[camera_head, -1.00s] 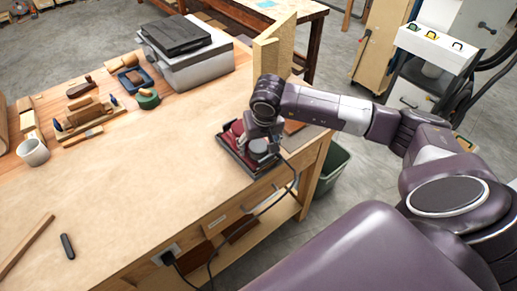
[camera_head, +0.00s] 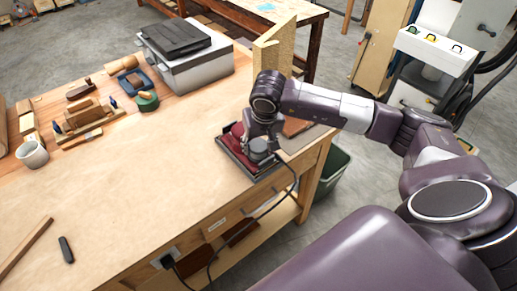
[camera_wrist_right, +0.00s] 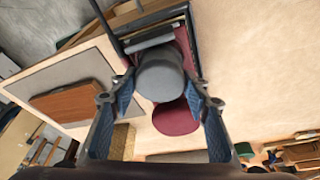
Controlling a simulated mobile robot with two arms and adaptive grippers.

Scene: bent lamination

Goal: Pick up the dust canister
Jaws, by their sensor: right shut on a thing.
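The dust canister is a grey, round-topped cylinder (camera_head: 259,148) at the dark red sander (camera_head: 236,133) near the workbench's right front edge. In the right wrist view the canister (camera_wrist_right: 161,77) sits between the two finger pads of my right gripper (camera_wrist_right: 163,92), with the red sander body (camera_wrist_right: 177,118) just beyond. My right gripper (camera_head: 262,129) is shut on the canister from above. Whether the canister is still joined to the sander cannot be told. My left gripper is not in view.
A black cord (camera_head: 292,190) hangs over the bench front. A grey machine (camera_head: 185,55) stands at the back and a wooden upright (camera_head: 270,50) behind the arm. The bench middle (camera_head: 150,170) is clear.

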